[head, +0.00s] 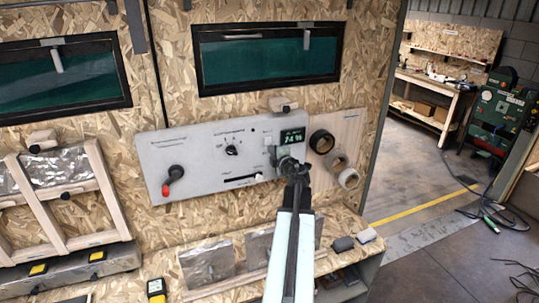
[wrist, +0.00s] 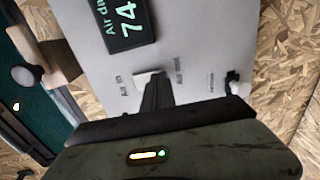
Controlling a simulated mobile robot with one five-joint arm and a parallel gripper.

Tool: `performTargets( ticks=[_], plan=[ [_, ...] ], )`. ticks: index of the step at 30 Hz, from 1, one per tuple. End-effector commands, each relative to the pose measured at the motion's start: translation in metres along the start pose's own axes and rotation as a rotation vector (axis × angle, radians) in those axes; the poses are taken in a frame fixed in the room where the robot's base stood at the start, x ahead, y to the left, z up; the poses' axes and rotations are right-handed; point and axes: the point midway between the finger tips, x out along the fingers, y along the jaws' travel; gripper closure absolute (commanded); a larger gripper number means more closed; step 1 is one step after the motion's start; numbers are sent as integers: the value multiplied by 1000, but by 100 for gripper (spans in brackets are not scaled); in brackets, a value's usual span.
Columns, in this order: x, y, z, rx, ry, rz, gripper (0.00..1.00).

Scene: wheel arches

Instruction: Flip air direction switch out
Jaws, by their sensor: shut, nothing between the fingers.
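The grey control panel (head: 200,150) is fixed to the chipboard wall, and it fills much of the wrist view (wrist: 190,40). In the wrist view a small pale switch (wrist: 147,76) lies between the labels AIR IN, on its left, and AIR OUT, on its right. It seems to lean toward AIR IN. My gripper (wrist: 157,88) is shut and empty, with its dark fingertips right at the switch. They hide part of it, and I cannot tell whether they touch. In the head view my gripper (head: 286,162) is at the panel's right end, below the display (head: 292,136).
The panel also bears a red-ended lever (head: 168,184), a rotary knob (head: 231,150) and a slider (head: 243,178). Round dark and tan rings (head: 322,141) are mounted close to the right of my gripper. A ledge (head: 225,258) with metal plates runs below.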

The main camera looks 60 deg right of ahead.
Motion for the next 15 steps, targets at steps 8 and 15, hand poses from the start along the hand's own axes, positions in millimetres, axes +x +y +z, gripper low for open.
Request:
performTargets(
  ticks=[8,15],
  plan=[
    [3,0,-3,-1,4,0,100],
    [8,-1,-3,-1,5,0,100]
  ],
)
